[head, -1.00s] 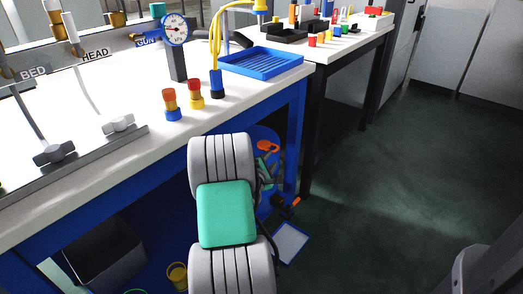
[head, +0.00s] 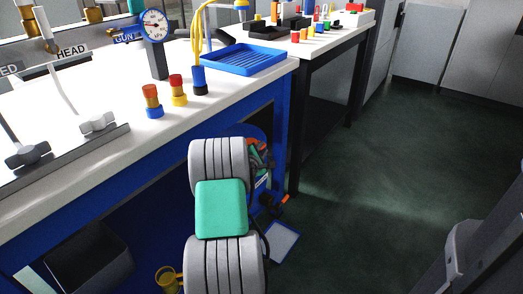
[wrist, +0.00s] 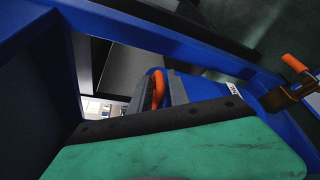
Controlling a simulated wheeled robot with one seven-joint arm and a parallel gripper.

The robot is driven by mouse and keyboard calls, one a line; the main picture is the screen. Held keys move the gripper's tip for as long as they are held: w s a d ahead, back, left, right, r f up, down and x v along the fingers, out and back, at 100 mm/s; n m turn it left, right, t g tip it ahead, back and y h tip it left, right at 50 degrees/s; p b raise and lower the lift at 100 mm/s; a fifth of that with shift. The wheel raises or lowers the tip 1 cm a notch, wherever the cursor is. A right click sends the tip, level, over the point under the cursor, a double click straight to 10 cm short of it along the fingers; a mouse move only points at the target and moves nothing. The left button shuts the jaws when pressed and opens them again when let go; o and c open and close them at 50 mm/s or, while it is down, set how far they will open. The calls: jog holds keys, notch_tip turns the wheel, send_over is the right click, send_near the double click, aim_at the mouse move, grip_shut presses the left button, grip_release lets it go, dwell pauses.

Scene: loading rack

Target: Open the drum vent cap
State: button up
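The blue drum (head: 240,131) is under the bench, mostly hidden behind my arm in the head view. Its blue side and a small white label also show in the wrist view (wrist: 205,88). An orange part on its top, seemingly the vent cap (wrist: 157,88), stands between my gripper's grey fingers (wrist: 158,98). The fingers look spread, with a gap around the orange part; contact cannot be told. In the head view my gripper (head: 259,158) is over the drum top, largely behind my arm link, and only a bit of orange shows beside it.
A dark fitting with an orange handle (head: 277,203) sticks out low on the drum's side. The blue bench frame (head: 282,120) is close above and beside my arm. A blue-edged white panel (head: 282,242) lies on the floor. The green floor at right (head: 400,180) is clear.

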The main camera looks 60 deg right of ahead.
grip_shut()
jog(key=shift+f, duration=0.1)
jog(key=shift+f, duration=0.1)
dwell(0.9)
